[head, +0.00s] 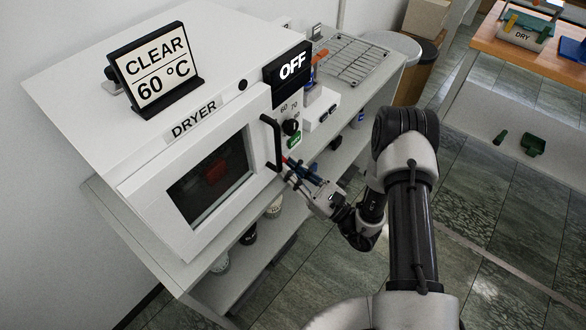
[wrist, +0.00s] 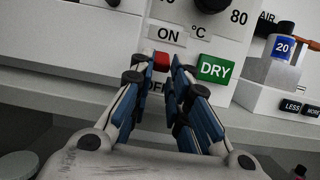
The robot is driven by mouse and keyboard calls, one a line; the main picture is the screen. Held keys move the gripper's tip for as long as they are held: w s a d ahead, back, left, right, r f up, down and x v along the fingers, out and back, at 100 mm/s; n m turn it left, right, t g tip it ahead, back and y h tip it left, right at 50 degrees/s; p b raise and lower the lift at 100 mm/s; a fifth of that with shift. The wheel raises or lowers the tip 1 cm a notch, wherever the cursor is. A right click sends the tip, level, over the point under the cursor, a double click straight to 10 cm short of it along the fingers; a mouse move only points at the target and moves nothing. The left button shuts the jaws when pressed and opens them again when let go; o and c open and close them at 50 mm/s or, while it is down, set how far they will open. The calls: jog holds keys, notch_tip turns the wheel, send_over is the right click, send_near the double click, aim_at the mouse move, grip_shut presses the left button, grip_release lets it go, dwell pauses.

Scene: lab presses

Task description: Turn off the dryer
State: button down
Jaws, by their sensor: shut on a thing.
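The dryer (head: 150,185) is a white box with a windowed door and a black door handle (head: 270,142). The black display (head: 289,66) on top of it reads OFF. In the wrist view a small red switch (wrist: 162,60) sits on the front panel, below the ON label (wrist: 168,34) and above a mostly hidden OFF label. My gripper (head: 287,163) is at the panel just right of the handle. Its blue-padded fingers (wrist: 168,68) are closed in around the red switch, and they hide part of it.
A black dial (head: 291,127) and a green DRY label (wrist: 215,68) are close by the fingers. A sign reading CLEAR 60 °C (head: 157,75) stands on the dryer. A wire rack (head: 345,60) lies at the right. A wooden table (head: 500,45) stands at the far right, with open floor before it.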

dwell(0.3)
jog(key=c, duration=1.8)
grip_release()
jog(key=v, duration=1.2)
